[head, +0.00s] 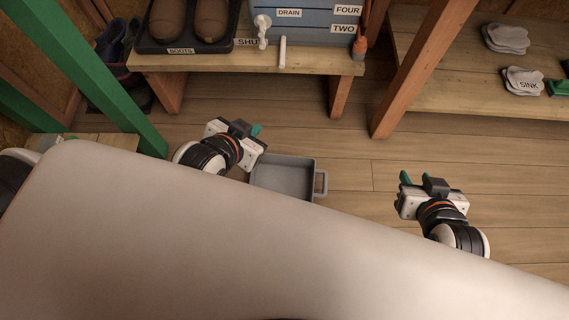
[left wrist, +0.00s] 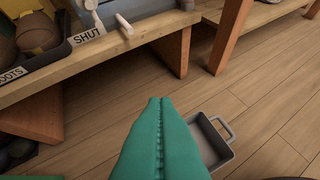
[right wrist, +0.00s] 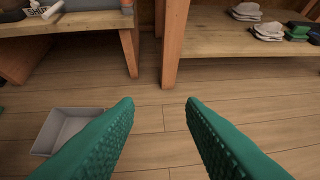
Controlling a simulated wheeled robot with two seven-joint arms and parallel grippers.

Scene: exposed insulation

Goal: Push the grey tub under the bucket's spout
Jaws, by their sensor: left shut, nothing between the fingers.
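The grey tub (head: 285,178) sits on the wooden floor in front of the bench, with its handle (head: 321,183) on the right. My body hides its near part. The blue-grey bucket (head: 305,22) stands on the bench, with a white spout (head: 262,30) at its left front and a DRAIN label. My left gripper (head: 256,130) is shut and empty, at the tub's far left corner; I cannot tell if it touches. In the left wrist view the tub (left wrist: 208,140) is partly behind the green fingers (left wrist: 158,102). My right gripper (head: 419,179) is open and empty, right of the tub.
The low bench (head: 245,62) holds a boot tray (head: 185,46) and a SHUT label. Its legs and a wooden post (head: 405,75) stand beyond the tub. A green post (head: 85,75) is at left. A right shelf (head: 450,80) holds grey cloths. The floor between is clear.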

